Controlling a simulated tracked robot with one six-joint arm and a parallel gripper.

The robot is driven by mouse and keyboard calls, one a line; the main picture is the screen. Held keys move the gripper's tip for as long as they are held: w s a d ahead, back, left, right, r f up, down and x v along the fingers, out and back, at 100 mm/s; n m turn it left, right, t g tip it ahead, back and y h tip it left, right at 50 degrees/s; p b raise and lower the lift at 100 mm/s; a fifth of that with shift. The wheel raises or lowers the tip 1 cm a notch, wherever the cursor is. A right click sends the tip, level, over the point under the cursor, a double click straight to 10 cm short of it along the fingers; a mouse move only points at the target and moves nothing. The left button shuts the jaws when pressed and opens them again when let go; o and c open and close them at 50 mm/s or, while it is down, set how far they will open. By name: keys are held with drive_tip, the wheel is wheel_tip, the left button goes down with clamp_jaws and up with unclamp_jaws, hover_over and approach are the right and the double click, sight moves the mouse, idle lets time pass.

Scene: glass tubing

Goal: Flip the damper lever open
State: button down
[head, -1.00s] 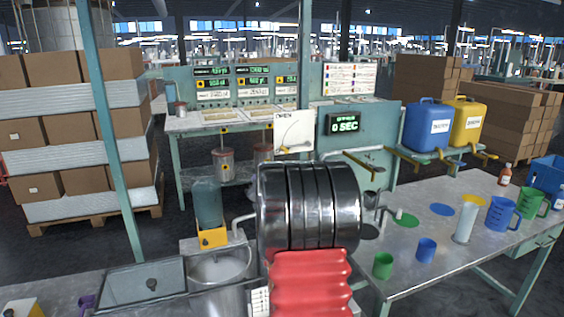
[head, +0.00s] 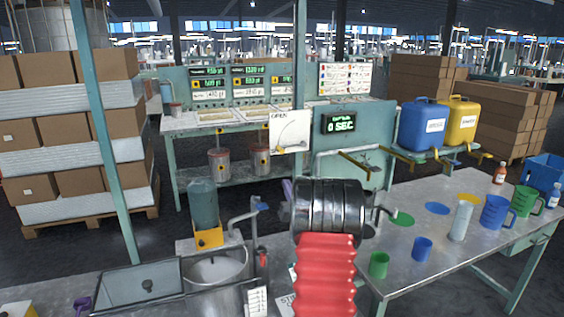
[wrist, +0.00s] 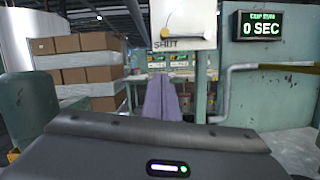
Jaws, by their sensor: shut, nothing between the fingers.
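The damper panel (head: 291,138) is a white plate on the post beyond my arm, marked OPEN at its upper left. In the wrist view the panel (wrist: 184,22) shows the word SHUT at its lower edge. The damper lever's yellow knob (wrist: 165,33) sits at the lower left, just above SHUT; the knob also shows in the head view (head: 279,149). My gripper (wrist: 160,84) has lavender fingers, closed together and empty, pointing toward the panel but below it and apart from it. In the head view the fingers (head: 287,188) are mostly hidden by my dark wrist.
A green post (head: 302,80) stands beside the panel. A display (head: 341,123) reads 0 SEC on a green cabinet, with a pipe below it. A bench (head: 455,262) with cups is at the right.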

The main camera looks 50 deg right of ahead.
drive_tip(key=w+d+r, duration=0.6)
drive_tip(key=w, duration=0.1)
drive_tip(key=shift+w+r, duration=0.15)
drive_tip(key=shift+w, duration=0.1)
idle(0.4)
